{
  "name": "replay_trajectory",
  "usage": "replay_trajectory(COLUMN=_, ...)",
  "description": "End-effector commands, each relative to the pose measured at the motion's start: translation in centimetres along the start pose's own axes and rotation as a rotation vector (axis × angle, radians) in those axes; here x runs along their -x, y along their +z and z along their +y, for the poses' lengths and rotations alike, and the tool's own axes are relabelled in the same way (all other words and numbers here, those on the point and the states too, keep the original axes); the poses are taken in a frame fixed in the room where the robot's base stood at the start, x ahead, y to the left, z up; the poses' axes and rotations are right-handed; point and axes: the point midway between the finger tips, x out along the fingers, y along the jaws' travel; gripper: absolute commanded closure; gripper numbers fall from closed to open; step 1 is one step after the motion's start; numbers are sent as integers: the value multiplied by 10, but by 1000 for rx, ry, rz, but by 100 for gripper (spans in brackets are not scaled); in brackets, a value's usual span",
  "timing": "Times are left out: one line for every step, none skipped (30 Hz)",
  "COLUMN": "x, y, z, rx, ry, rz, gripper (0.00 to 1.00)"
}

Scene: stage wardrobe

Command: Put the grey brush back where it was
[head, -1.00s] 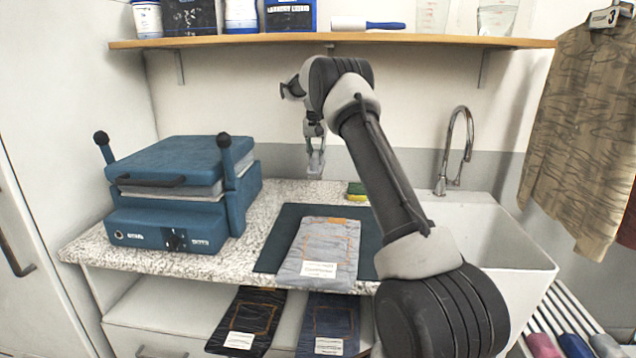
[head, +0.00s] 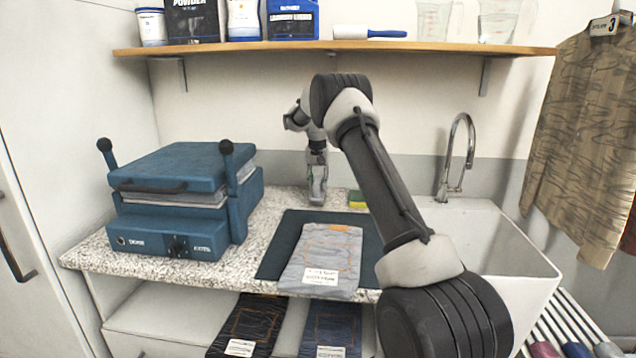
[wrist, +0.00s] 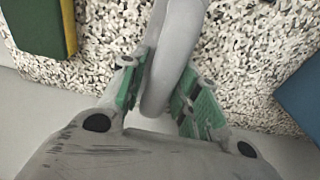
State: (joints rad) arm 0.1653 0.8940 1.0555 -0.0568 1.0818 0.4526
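A smooth grey curved piece (wrist: 160,85), which looks like part of the grey brush, lies between the green-padded fingers of my gripper (wrist: 165,88) in the wrist view. It runs from near the palm out past the top edge of the picture. The pads lie close on both sides of it; I cannot tell whether both press on it. In the head view my gripper (head: 318,195) points down low over the back of the speckled counter, left of the sponge. The rest of the brush is not clearly seen.
A yellow-green sponge (head: 357,199) lies just right of my gripper. A blue press (head: 180,200) stands on the left of the counter (head: 225,262). A folded grey garment (head: 325,255) lies on a dark mat in front. The sink (head: 480,240) is at right, a shelf (head: 340,47) above.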

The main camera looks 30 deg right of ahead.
Motion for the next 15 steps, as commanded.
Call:
replay_trajectory(x=0, y=0, z=0, rx=0, ry=0, rz=0, gripper=57)
replay_trajectory(x=0, y=0, z=0, rx=0, ry=0, rz=0, gripper=57)
replay_trajectory(x=0, y=0, z=0, rx=0, ry=0, rz=0, gripper=57)
replay_trajectory(x=0, y=0, z=0, rx=0, ry=0, rz=0, gripper=57)
replay_trajectory(x=0, y=0, z=0, rx=0, ry=0, rz=0, gripper=57)
replay_trajectory(x=0, y=0, z=0, rx=0, ry=0, rz=0, gripper=57)
replay_trajectory(x=0, y=0, z=0, rx=0, ry=0, rz=0, gripper=57)
replay_trajectory(x=0, y=0, z=0, rx=0, ry=0, rz=0, gripper=57)
replay_trajectory(x=1, y=0, z=0, rx=0, ry=0, rz=1, gripper=57)
replay_trajectory(x=2, y=0, z=0, rx=0, ry=0, rz=1, gripper=57)
replay_trajectory(x=3, y=-1, z=0, rx=0, ry=-1, rz=1, gripper=57)
replay_trajectory(x=6, y=-1, z=0, rx=0, ry=-1, rz=2, gripper=57)
replay_trajectory(x=10, y=-1, z=0, rx=0, ry=-1, rz=3, gripper=57)
replay_trajectory(x=14, y=-1, z=0, rx=0, ry=-1, rz=3, gripper=57)
replay_trajectory(x=21, y=-1, z=0, rx=0, ry=-1, rz=3, gripper=57)
